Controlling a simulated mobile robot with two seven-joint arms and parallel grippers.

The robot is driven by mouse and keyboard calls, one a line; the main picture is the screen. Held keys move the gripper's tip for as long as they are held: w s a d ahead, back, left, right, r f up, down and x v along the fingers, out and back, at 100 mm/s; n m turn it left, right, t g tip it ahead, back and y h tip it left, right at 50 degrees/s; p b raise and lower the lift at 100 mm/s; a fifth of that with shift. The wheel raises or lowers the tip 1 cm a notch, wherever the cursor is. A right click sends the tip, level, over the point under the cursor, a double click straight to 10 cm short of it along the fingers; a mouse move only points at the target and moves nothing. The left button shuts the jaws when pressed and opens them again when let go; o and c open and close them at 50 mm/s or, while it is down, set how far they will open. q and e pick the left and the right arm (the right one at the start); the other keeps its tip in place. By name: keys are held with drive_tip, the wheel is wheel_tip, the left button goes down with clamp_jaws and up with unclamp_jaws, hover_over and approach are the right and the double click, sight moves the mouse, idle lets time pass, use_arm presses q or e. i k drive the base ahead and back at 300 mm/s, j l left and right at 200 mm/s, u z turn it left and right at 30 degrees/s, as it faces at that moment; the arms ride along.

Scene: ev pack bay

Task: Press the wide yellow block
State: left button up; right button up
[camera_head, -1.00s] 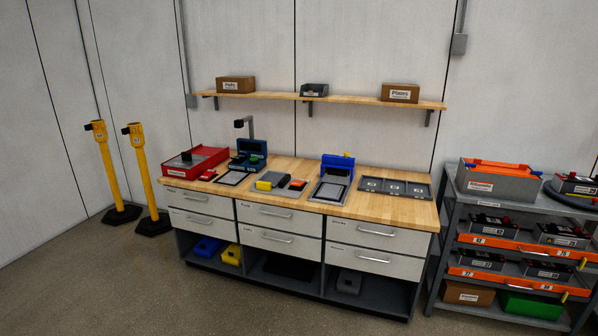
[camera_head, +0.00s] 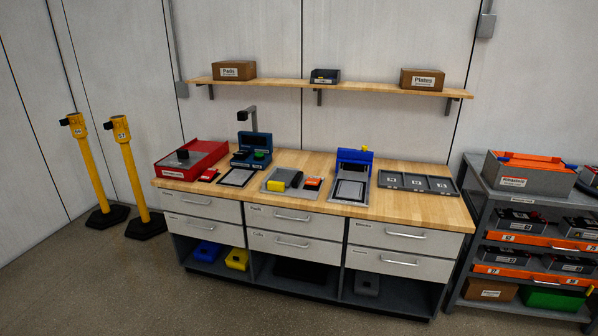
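A small yellow block (camera_head: 276,186) shows on a grey plate (camera_head: 268,179) in the middle of the workbench, beside a dark grey block (camera_head: 291,177) and an orange-topped block (camera_head: 313,183). It is small here, and I cannot tell for certain that it is the wide yellow block. A blue device (camera_head: 355,160) with a small yellow part on top (camera_head: 365,149) and a grey bed stands right of the plate. A yellow item (camera_head: 237,259) lies in the open shelf under the bench. Neither of my grippers is in view.
The wooden bench (camera_head: 430,208) also bears a red tray (camera_head: 203,154), a dark blue device (camera_head: 251,148) and a grey three-part tray (camera_head: 417,181). Yellow posts (camera_head: 134,175) stand at left. A grey rack (camera_head: 471,197) stands at right. Floor in front is clear.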

sight(275, 186)
drive_tip(key=i+j, duration=0.1)
drive_tip(key=j, duration=0.2)
drive_tip(key=i+j, duration=0.1)
drive_tip(key=j, duration=0.2)
drive_tip(key=i+l+z, duration=0.1)
drive_tip(key=i+z, duration=0.15)
drive_tip(key=i, duration=1.75)
